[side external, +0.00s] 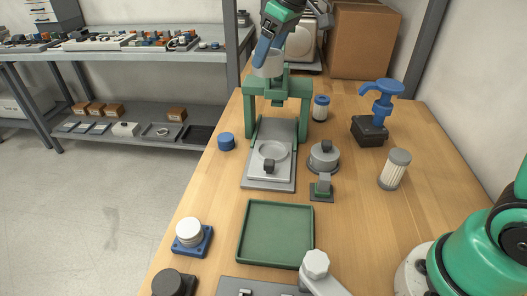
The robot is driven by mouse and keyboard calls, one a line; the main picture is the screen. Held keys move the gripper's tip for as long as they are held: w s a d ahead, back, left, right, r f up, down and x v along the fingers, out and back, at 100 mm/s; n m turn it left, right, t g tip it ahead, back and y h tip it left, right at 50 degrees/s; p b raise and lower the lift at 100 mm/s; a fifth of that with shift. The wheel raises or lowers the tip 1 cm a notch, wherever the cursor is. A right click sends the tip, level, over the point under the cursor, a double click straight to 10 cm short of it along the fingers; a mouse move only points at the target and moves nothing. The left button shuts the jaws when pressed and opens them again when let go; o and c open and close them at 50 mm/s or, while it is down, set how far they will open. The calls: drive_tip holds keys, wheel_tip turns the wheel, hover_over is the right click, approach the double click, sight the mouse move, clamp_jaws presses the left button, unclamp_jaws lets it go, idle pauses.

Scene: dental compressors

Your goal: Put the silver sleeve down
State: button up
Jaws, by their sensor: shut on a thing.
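My gripper (265,50) points down at the top of the view, with its blue fingers shut on the silver sleeve (268,67). The sleeve is a short grey-silver cylinder. It appears over or just behind the top of the green press frame (277,84); I cannot tell whether it touches the frame. The fingers and arm partly cover the sleeve's upper part.
A grey plate with a round seat (272,152) lies in front of the press. An empty green tray (275,234) is nearer. A round metal part (323,157), blue cap (226,141), blue pump (381,100) and white filter (395,168) stand around. A cardboard box (360,40) is behind.

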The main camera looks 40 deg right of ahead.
drive_tip(key=a+f+n+g+y, duration=0.15)
drive_tip(key=a+n, duration=0.25)
drive_tip(key=a, duration=1.1)
drive_tip(key=shift+t, duration=0.25)
wheel_tip(320, 180, down, 15)
drive_tip(key=shift+a+f, duration=0.1)
drive_tip(key=shift+f, duration=2.4)
drive_tip(key=shift+f, duration=0.1)
drive_tip(key=o, duration=1.4)
drive_tip(key=shift+o, duration=0.2)
